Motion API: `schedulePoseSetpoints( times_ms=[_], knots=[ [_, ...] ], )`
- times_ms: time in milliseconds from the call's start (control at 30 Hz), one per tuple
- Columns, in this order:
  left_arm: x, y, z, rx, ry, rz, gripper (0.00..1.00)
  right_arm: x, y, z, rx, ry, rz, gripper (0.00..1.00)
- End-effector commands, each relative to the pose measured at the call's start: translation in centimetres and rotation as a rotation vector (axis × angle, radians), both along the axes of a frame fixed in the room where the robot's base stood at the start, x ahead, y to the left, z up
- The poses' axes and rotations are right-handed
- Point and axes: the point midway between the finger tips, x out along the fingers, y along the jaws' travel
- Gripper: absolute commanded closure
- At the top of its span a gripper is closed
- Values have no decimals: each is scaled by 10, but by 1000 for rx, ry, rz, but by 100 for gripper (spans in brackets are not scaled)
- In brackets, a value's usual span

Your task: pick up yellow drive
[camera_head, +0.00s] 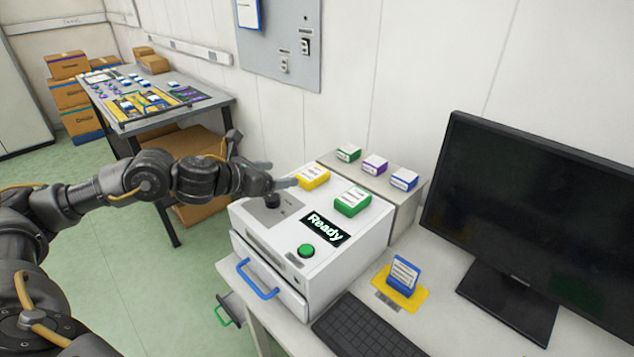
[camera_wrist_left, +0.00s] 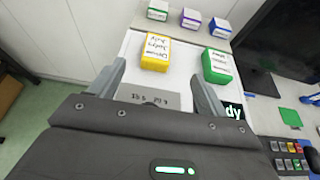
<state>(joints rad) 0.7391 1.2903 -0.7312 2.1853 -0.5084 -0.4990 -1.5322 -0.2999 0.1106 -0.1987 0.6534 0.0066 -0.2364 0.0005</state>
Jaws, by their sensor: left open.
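The yellow drive (camera_head: 312,176) sits on top of the white machine (camera_head: 350,245), near its back left corner. It also shows in the left wrist view (camera_wrist_left: 155,54), beyond the fingertips and nearer the left one, with its labelled face up. My left gripper (camera_head: 282,174) is open and empty, just left of the yellow drive and above the machine top. In the left wrist view its two fingers (camera_wrist_left: 160,85) stand wide apart, with a grey plate between them. I see no contact with the drive. My right gripper is not in view.
A green drive (camera_head: 352,201) stands on the machine, right of the yellow one. Green, purple and blue drives (camera_head: 374,164) stand on a box behind. A blue drive (camera_head: 403,276) stands on a yellow pad by the monitor (camera_head: 545,220). A keyboard (camera_head: 372,330) lies in front.

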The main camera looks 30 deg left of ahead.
Motion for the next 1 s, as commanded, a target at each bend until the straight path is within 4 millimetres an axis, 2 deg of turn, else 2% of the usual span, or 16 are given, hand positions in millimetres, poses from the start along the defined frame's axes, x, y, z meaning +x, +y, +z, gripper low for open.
schedulePoseSetpoints(
  times_ms=[33, 167, 300, 433, 633, 900, 1000],
  knots=[
    [1, -1, -11, 0, 0, -1, 24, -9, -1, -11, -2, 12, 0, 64],
    [1, -1, -16, 0, -1, -1, 24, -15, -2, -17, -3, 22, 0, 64],
    [2, -1, -15, -1, -1, -1, 24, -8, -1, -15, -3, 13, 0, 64],
    [15, -6, -20, -5, 1, -1, 24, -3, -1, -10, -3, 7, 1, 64],
    [40, -15, -31, -4, -1, -1, 24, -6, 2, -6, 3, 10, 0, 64],
    [49, -17, -36, -1, 0, 0, 24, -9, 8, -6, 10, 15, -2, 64],
    [58, -21, -39, -3, 0, 0, 24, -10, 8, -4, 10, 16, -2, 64]
  ],
)
